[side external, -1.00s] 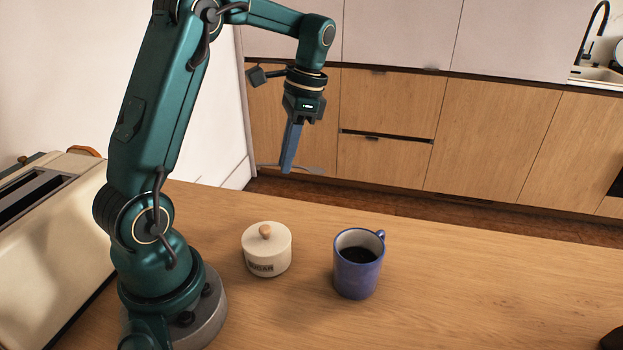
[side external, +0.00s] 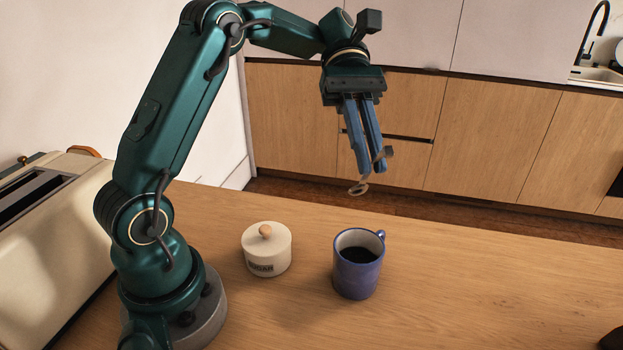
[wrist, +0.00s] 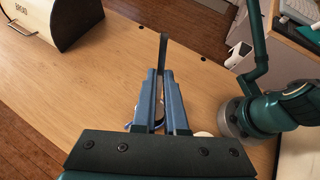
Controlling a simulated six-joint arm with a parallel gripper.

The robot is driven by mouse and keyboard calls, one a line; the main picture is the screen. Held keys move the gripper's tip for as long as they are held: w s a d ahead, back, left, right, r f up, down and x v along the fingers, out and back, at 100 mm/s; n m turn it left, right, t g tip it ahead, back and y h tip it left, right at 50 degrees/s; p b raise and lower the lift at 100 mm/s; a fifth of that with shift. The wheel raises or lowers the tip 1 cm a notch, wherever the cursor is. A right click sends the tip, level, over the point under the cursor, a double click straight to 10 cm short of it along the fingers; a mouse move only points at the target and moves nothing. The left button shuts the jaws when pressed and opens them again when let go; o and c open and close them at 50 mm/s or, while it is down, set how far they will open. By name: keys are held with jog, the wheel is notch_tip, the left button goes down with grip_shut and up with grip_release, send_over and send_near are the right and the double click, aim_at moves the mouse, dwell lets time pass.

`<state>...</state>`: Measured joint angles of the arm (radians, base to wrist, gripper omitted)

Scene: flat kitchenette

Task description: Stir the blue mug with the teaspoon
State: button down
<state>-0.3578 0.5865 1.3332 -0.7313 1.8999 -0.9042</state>
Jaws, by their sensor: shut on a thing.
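The blue mug (side external: 345,275) stands upright on the counter, with dark liquid inside and its handle at the back right. My gripper (side external: 370,170) is shut on the teaspoon (side external: 358,188) and holds it in the air above and beyond the mug. The spoon's bowl end hangs just below the fingertips in the side view, and its other end sticks out to the right. In the wrist view, part of the spoon (wrist: 163,50) extends past my gripper (wrist: 159,75). The fingers hide most of the mug there.
A cream sugar jar (side external: 267,257) with a wooden knob stands left of the mug, near my base. A cream toaster (side external: 50,240) is at the far left. The counter right of the mug is clear, with a dark object (side external: 612,340) at the right edge.

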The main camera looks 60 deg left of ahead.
jog(key=shift+d+f+g+h, duration=0.4)
jog(key=shift+d+g+h, duration=0.2)
jog(key=shift+h, duration=0.2)
send_over(369, 263)
jog(key=shift+f, duration=2.35)
jog(key=shift+m, duration=0.3)
jog(key=shift+w+a+f, duration=0.2)
jog(key=shift+a+f, duration=0.35)
jog(key=shift+f, duration=0.9)
jog(key=shift+w+a+f, duration=0.15)
jog(key=shift+a+f, duration=0.35)
jog(key=shift+f, duration=0.95)
jog(key=shift+w+a+f, duration=0.2)
jog(key=shift+a+f, duration=0.35)
jog(key=shift+f, duration=0.9)
